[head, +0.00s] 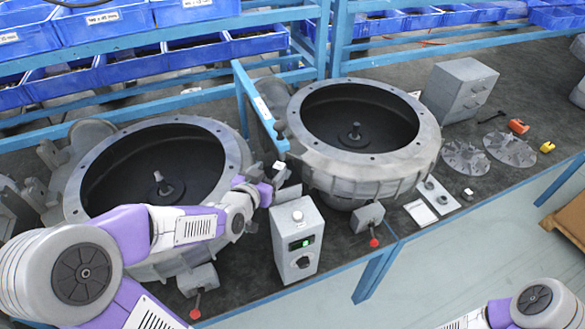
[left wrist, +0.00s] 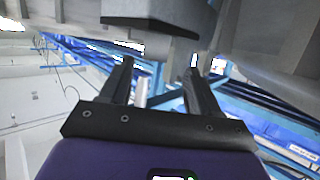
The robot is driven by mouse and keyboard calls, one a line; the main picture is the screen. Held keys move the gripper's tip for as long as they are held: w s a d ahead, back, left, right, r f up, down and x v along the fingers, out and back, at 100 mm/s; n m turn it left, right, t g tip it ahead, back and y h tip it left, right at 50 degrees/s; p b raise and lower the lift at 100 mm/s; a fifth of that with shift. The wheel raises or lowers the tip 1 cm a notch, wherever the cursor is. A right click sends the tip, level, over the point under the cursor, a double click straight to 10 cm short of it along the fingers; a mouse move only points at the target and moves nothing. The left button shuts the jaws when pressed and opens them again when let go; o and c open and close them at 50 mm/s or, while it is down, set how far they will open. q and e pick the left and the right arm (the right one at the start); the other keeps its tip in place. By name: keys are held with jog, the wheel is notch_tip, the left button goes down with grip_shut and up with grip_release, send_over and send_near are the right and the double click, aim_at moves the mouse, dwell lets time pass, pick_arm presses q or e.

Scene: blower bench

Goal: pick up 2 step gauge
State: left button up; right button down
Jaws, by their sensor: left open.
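No part can be surely told as the step gauge. A small light plate with two round pieces (head: 437,195) lies on the bench right of the right housing, well apart from my left gripper. A small dark block with a light top (head: 468,194) sits beside it. My right gripper is out of view; only part of that arm shows at bottom right.
The left housing (head: 82,190) and right housing (head: 425,142) fill much of the bench. The control box (head: 297,240) stands between them. A grey drawer cabinet (head: 459,90), two finned discs (head: 465,157) and a white sheet (head: 420,213) are to the right. Blue frame bars rise behind.

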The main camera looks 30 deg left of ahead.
aim_at(279, 166)
pick_arm(q)
jog(key=shift+d+p+x, duration=0.2)
jog(key=shift+x, duration=1.55)
jog(key=shift+d+p+x, duration=0.2)
jog(key=shift+x, duration=1.55)
jog(key=shift+f, duration=0.1)
jog(key=shift+s, duration=0.1)
grip_shut()
